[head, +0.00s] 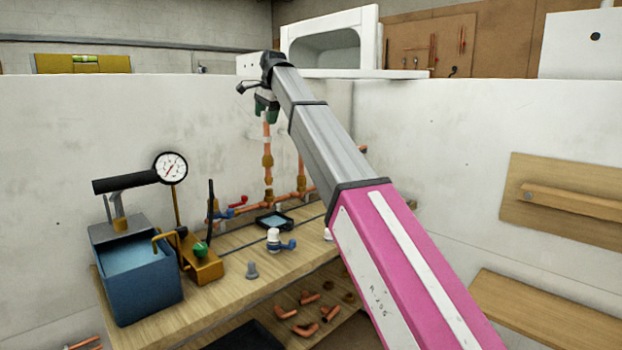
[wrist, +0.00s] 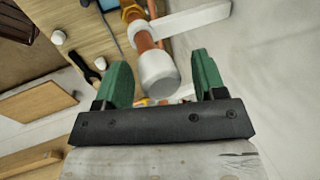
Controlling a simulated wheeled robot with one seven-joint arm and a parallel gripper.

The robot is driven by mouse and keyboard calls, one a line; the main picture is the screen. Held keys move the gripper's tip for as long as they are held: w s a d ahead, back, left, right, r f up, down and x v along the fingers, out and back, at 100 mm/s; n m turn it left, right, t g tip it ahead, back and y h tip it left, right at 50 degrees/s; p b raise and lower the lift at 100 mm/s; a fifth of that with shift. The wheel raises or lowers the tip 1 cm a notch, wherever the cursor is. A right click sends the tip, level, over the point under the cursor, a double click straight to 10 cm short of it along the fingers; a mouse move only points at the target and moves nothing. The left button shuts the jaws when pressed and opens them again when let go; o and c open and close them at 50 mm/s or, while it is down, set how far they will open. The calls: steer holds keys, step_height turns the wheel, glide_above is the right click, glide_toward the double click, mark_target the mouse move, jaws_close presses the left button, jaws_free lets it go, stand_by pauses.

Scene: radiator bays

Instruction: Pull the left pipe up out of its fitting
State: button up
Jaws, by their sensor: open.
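The left pipe (head: 267,136) is an upright copper pipe with brass fittings (head: 267,161) along it, rising from a horizontal copper run at the wall behind the bench. In the head view my gripper (head: 266,106) is at its top end, with green fingers hanging down around it. In the wrist view the pipe (wrist: 143,40) ends in a white-grey cap (wrist: 158,74). My open gripper (wrist: 161,68) has one green finger on each side of the cap, with visible gaps on both sides. The fingers hide the pipe's top in the head view.
A second copper pipe (head: 301,172) stands to the right. A blue pump box with a gauge (head: 171,168), a brown block with a green knob (head: 200,250) and a white-and-blue valve (head: 278,241) occupy the bench (head: 235,285). A white wall bracket (wrist: 195,18) lies close beside the pipe.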

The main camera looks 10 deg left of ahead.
steer(key=c, duration=0.7)
steer(key=shift+r, duration=0.6)
steer(key=o, duration=0.4)
steer(key=shift+r, duration=0.15)
steer(key=o, duration=0.3)
steer(key=shift+a, duration=0.1)
